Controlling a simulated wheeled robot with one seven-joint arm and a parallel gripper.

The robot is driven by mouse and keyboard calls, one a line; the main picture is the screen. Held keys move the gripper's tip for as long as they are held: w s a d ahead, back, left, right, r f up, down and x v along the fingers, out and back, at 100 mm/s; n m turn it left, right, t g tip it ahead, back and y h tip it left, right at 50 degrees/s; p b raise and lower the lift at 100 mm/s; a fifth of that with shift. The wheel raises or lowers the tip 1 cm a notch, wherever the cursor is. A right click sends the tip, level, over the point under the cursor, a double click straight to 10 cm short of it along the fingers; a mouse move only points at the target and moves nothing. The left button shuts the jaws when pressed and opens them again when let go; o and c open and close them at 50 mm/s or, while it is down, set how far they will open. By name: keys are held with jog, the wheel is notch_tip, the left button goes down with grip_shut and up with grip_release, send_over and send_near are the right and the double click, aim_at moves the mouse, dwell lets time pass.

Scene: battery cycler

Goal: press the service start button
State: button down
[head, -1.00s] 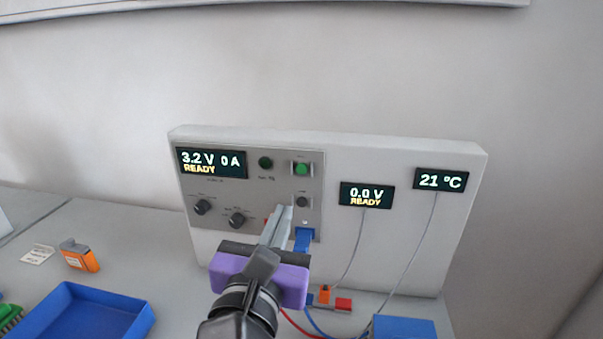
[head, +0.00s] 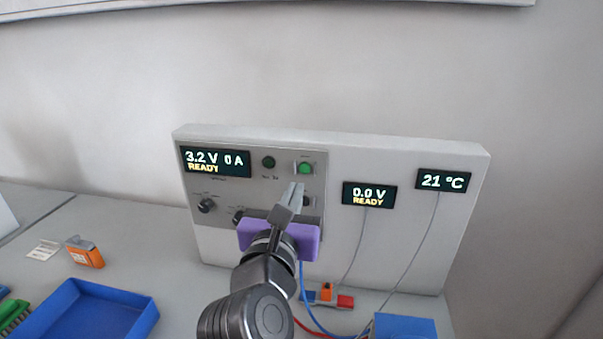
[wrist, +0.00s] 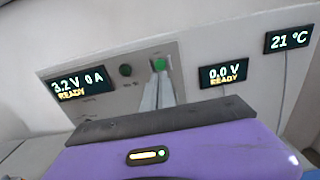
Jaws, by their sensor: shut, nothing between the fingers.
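The cycler panel (head: 228,186) stands upright at the back, with a lit display reading 3.2 V 0 A READY. The small labels are too blurred to read. My gripper (head: 296,188) is shut and empty, its fingertips just below the bright green button in the picture. In the wrist view the fingertips (wrist: 158,80) point toward that button. I cannot tell whether they touch the panel.
Two knobs are low on the panel, the left one (head: 206,205) clear and the other partly behind my gripper. Two small displays (head: 369,195) (head: 443,180) are to the right. A blue tray (head: 140,318), an orange item (head: 85,252) and wires lie on the bench.

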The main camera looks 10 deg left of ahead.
aim_at(305, 168)
jog(key=w+p, duration=0.1)
jog(key=w, duration=0.5)
jog(key=shift+w+d, duration=0.15)
jog(key=shift+w, duration=0.2)
